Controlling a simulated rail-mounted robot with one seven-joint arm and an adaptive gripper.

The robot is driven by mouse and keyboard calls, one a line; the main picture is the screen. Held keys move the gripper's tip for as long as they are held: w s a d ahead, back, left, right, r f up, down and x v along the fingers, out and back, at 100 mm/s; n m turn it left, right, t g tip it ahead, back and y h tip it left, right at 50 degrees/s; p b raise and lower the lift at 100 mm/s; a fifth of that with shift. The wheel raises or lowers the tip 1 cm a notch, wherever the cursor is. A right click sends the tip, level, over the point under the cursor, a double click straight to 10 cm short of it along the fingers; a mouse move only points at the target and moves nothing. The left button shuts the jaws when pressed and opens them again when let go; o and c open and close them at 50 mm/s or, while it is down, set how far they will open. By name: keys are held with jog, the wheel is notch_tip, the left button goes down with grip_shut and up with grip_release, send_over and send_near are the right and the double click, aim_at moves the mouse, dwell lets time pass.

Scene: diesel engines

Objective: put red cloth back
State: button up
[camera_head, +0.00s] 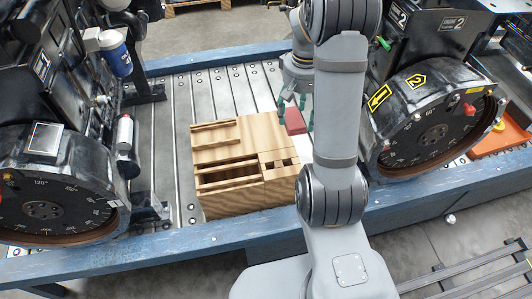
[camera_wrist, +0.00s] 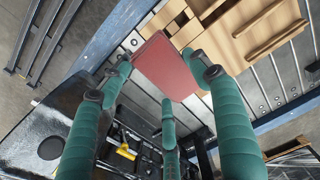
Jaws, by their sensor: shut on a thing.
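The red cloth (camera_head: 294,121) is a flat, folded-looking red piece at the right of the wooden box, in the head view. It also shows in the wrist view (camera_wrist: 165,68), between the green fingers. My gripper (camera_head: 296,106) is shut on the cloth, with green fingers on either side of it; the fingers show large in the wrist view (camera_wrist: 164,78). The wooden box (camera_head: 213,154) has several slots and compartments in its top and stands on the slatted bench left of my gripper. Part of the bench behind my arm is hidden.
A black engine with a numbered dial (camera_head: 425,115) stands close on the right, another (camera_head: 45,190) on the left. The slatted bench (camera_head: 165,130) has a blue edge (camera_head: 150,248). An orange tray (camera_head: 500,138) lies far right. Bare slats are free left of the box.

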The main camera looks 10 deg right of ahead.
notch_tip(320, 180, down, 8)
jog(key=w+a+b, duration=0.1)
jog(key=w+b, duration=0.1)
jog(key=b, duration=0.1)
send_over(269, 136)
notch_tip(269, 136, down, 6)
jog(key=shift+s+f, duration=0.1)
jog(key=shift+f, duration=0.05)
jog(key=shift+f+b, duration=0.3)
jog(key=shift+f, duration=1.65)
jog(key=shift+f, duration=0.1)
jog(key=o, duration=0.6)
jog(key=shift+f, duration=0.15)
jog(key=o, duration=0.5)
